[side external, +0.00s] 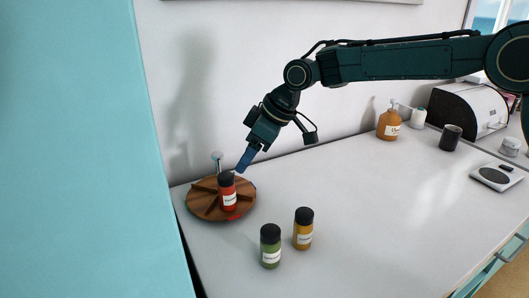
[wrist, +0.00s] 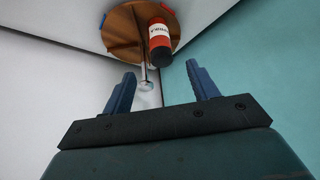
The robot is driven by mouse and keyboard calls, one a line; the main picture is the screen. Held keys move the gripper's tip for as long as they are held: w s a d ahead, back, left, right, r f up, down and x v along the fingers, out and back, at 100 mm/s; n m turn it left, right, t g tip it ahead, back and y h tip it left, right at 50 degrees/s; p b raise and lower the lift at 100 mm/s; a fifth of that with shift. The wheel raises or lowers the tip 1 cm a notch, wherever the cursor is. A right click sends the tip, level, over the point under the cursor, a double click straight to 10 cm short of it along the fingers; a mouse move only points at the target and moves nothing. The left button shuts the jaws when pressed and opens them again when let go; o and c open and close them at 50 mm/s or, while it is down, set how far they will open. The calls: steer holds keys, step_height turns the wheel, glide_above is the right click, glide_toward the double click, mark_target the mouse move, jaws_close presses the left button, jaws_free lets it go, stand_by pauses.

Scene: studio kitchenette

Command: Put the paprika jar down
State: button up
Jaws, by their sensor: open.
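The paprika jar (side external: 228,194), red with a black lid and a white label, stands upright on a round wooden turntable (side external: 195,207) at the left end of the counter. In the wrist view the jar (wrist: 160,38) is on the turntable (wrist: 125,22), near its edge and beyond my fingers. My gripper (side external: 245,160) is just above and to the right of the jar's lid. Its two blue fingers are spread apart with nothing between them in the wrist view (wrist: 162,88), and the jar is clear of them.
A green jar (side external: 270,246) and a yellow jar (side external: 303,229) stand on the counter in front. A metal post with a knob (side external: 216,157) rises from the turntable. An orange bottle (side external: 389,124), dark cup (side external: 450,137) and scale (side external: 497,176) are farther right. The middle counter is clear.

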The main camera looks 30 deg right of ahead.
stand_by(0.6)
steer(key=s+d+r+m+t+h, duration=0.1)
steer(key=s+d+r+m, duration=0.1)
steer(key=s+d+r, duration=0.45)
steer(key=s+d+r+m+h, duration=0.1)
steer(key=s+d+r+m, duration=0.15)
steer(key=s+d, duration=0.6)
steer(key=s+d+f+m+h, duration=0.1)
steer(key=s+d, duration=0.4)
steer(key=s, duration=0.6)
steer(key=s+d+f+m+h, duration=0.1)
steer(key=s+d+f+m, duration=0.2)
steer(key=s, duration=0.9)
steer(key=shift+d+f+m+t+h, duration=0.25)
steer(key=shift+d+m, duration=0.4)
steer(key=shift+d, duration=0.35)
